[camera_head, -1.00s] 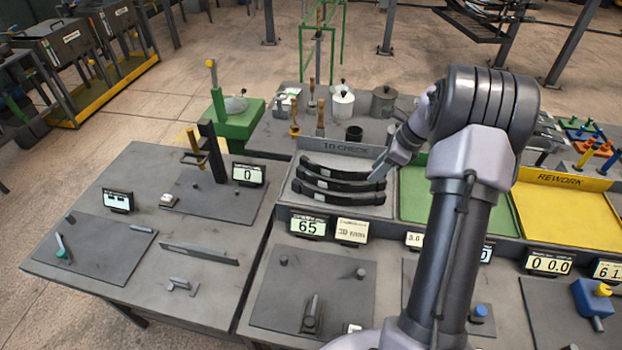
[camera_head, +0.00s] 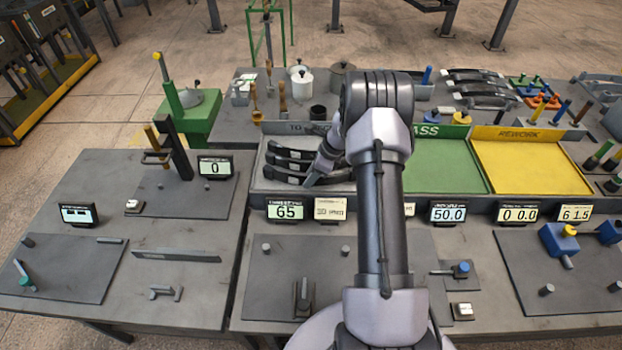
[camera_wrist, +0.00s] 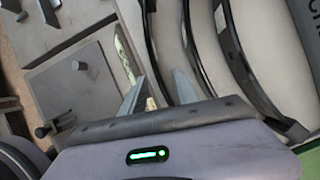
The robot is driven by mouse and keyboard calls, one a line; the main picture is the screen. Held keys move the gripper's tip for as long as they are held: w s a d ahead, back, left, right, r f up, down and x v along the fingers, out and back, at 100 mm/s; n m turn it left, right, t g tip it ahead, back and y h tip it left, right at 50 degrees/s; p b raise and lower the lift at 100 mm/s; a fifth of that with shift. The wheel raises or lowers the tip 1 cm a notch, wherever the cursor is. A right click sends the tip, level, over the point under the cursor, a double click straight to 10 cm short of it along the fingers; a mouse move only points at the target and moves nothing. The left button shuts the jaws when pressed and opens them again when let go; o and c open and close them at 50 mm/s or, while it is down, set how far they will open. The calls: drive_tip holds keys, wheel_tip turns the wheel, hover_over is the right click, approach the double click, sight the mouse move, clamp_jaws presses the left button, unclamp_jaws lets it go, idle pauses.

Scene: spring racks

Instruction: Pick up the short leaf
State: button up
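Several dark curved leaves lie side by side in the grey TO CHECK tray (camera_head: 257,180). The nearest leaf (camera_head: 284,177) looks a little shorter than the others, though my arm hides part of the group, so I cannot be sure. My gripper (camera_head: 311,180) is over the tray's front part. In the wrist view, my gripper (camera_wrist: 158,88) has its two fingers apart with nothing clamped. One curved leaf (camera_wrist: 150,42) runs down towards the gap between the fingers, and another leaf (camera_wrist: 191,45) lies right of it. I cannot tell the height of the fingertips above the leaf.
A green PASS tray (camera_head: 445,165) and a yellow REWORK tray (camera_head: 525,168) stand right of the grey tray. Number displays (camera_head: 285,210) line the front edge of the trays. Pots and wooden-handled tools (camera_head: 283,97) stand behind. The front bench has fixtures.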

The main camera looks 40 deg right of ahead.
drive_tip(key=shift+w+a+f, duration=0.15)
drive_tip(key=shift+w+f, duration=0.1)
drive_tip(key=shift+f, duration=0.35)
clamp_jaws()
drive_tip(key=shift+r, duration=0.1)
idle(0.8)
